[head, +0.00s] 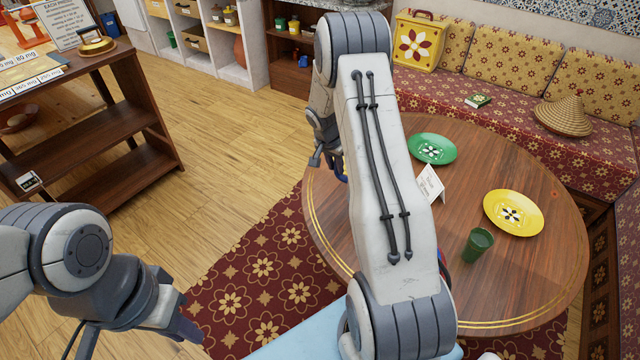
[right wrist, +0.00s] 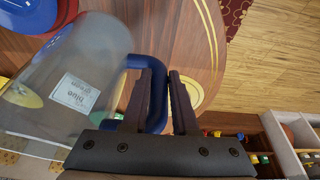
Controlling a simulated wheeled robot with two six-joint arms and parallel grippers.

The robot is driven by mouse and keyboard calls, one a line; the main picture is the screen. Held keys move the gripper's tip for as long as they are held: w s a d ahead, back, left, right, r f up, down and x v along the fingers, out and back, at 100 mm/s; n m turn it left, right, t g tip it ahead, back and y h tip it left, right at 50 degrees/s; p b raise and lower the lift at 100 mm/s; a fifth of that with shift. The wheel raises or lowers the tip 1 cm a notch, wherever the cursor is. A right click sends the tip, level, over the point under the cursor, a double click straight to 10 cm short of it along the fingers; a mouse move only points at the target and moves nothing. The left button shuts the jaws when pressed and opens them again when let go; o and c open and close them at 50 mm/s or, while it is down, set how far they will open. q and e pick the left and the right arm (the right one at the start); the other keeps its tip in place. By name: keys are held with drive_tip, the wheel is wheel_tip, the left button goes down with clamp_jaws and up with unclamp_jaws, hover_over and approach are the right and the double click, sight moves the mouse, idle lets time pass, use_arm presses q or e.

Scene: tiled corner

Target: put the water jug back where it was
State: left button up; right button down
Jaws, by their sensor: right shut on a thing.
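The water jug (right wrist: 75,75) is a clear, see-through jug with a blue handle (right wrist: 158,110) and a white label that reads "blue". My right gripper (right wrist: 165,95) is shut on the handle in the right wrist view. The jug is over the round wooden table (head: 530,285), tilted in that picture; whether its base touches the wood I cannot tell. In the head view my right arm hides nearly all of the jug. My left gripper (head: 140,330) is low at the left, away from the table, and its jaws are not clear.
A green plate (head: 432,148), a small white card (head: 430,184), a yellow plate (head: 513,213) and a green cup (head: 477,245) stand on the table. A cushioned bench runs behind it. A wooden shelf (head: 125,95) stands at the left, with open floor between.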

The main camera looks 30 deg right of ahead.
drive_tip(key=w+a+f, duration=0.1)
drive_tip(key=f, duration=0.1)
drive_tip(key=w+a+f+p, duration=0.1)
drive_tip(key=w+f, duration=0.1)
drive_tip(key=f, duration=0.1)
drive_tip(key=w+a+f, duration=0.1)
drive_tip(key=a+f, duration=0.1)
drive_tip(key=shift+w+f+p, duration=0.3)
drive_tip(key=shift+w+p, duration=0.1)
drive_tip(key=shift+f, duration=0.15)
drive_tip(key=c, duration=0.7)
unclamp_jaws()
